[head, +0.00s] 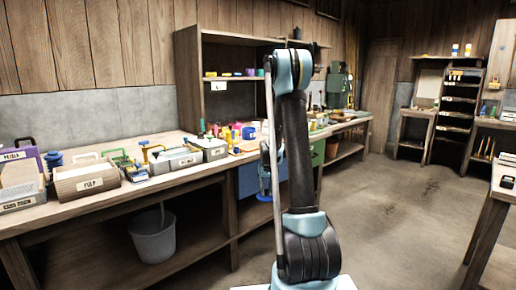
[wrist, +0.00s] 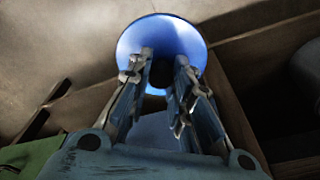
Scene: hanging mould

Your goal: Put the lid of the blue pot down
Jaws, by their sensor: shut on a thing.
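A round, glossy blue lid (wrist: 160,32) fills the top middle of the wrist view, with a dark patch at its centre between the fingers. My gripper (wrist: 162,68) is shut on the lid at that dark centre, which the fingers partly hide. In the head view my arm stands in the middle and hides much of the gripper and the lid.
The long wooden workbench (head: 190,180) holds labelled boxes, tools and small coloured things. A grey bucket (head: 153,238) stands on its lower shelf. A wooden table (head: 495,205) is at the right edge. The concrete floor (head: 400,215) between is clear.

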